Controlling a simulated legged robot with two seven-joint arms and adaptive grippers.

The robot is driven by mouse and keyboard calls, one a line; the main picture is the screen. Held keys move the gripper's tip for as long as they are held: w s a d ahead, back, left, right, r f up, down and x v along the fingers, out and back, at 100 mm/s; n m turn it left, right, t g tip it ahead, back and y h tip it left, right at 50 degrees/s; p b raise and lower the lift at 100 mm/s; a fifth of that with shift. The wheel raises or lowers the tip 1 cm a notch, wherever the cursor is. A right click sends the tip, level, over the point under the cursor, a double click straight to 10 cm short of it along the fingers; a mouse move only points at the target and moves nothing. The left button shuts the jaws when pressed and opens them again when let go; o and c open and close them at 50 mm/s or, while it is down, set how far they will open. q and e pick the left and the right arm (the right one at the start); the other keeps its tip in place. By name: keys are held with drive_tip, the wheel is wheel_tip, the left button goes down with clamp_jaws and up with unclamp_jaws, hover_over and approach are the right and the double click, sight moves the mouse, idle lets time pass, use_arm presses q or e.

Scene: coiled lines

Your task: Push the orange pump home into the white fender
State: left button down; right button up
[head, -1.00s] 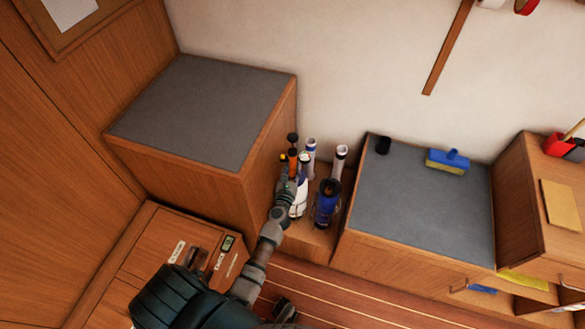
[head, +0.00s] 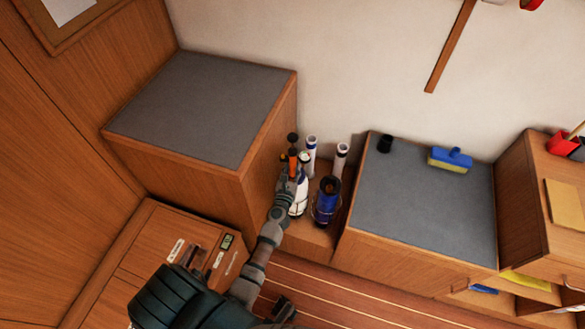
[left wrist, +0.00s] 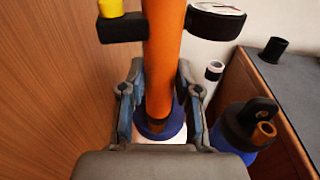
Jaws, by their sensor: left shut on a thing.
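The orange pump (head: 293,162) stands about upright in the corner recess; its orange tube (left wrist: 163,55) fills the middle of the left wrist view. My left gripper (left wrist: 160,85) has a finger on each side of the tube and is shut on it. Below the fingers, the tube's lower end meets a blue collar (left wrist: 177,128). How deep it sits in there is hidden. The white fender (head: 301,196) stands under it, partly behind my gripper (head: 286,182) in the head view.
A blue fender (head: 327,200) stands close on the right, also seen in the left wrist view (left wrist: 235,130). Two white tubes (head: 342,152) stand behind. A grey-topped cabinet (head: 215,110) closes the left side, and another (head: 425,215) the right.

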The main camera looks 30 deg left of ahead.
use_arm(q)
drive_tip(key=c, duration=0.7)
unclamp_jaws()
drive_tip(key=shift+c, duration=0.2)
drive_tip(key=v, duration=1.2)
drive_tip(key=shift+f, duration=0.1)
